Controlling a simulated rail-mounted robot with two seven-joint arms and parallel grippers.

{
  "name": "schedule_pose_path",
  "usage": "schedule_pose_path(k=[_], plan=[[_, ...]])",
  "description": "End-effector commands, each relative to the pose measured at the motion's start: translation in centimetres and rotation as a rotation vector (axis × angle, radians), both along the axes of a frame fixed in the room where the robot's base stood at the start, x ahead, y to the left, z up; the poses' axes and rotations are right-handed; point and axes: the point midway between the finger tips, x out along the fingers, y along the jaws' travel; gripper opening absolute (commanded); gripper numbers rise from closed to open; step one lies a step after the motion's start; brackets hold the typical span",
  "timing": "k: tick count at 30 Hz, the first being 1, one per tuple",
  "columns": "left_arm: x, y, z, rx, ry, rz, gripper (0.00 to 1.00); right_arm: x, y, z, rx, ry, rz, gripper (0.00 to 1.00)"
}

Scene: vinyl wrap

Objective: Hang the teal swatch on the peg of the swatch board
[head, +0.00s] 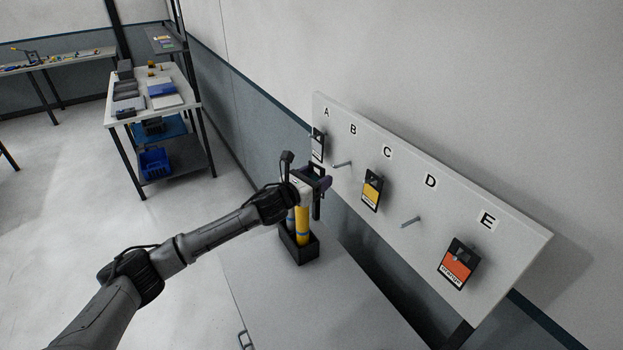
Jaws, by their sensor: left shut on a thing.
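The swatch board (520,243) is a pale slanted panel on the right, lettered A to E. Bare pegs stick out below B (342,163) and D (410,221). A pale grey swatch (317,146) hangs under A, a yellow one (372,190) under C and an orange one (457,264) under E. My left gripper (322,184) is in front of the board, left of and a little below the B peg. It is shut on a thin dark card (317,207), seen nearly edge-on, apparently the teal swatch; no teal face shows. My right gripper is not in view.
A black holder (298,253) with yellow and blue tubes stands on the grey cabinet top (300,300), just below my left gripper. A cart (150,100) with boxes and a blue bin stands at back left. The cabinet top is otherwise clear.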

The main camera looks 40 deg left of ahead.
Motion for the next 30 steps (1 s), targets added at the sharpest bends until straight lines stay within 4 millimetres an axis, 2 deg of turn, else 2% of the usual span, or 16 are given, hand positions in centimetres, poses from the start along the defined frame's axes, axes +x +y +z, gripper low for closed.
schedule_pose_path(k=[30], plan=[[5.6, -1.7, -0.6, -0.001, -0.001, 0.0, 0.41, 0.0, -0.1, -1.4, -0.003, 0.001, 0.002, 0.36]])
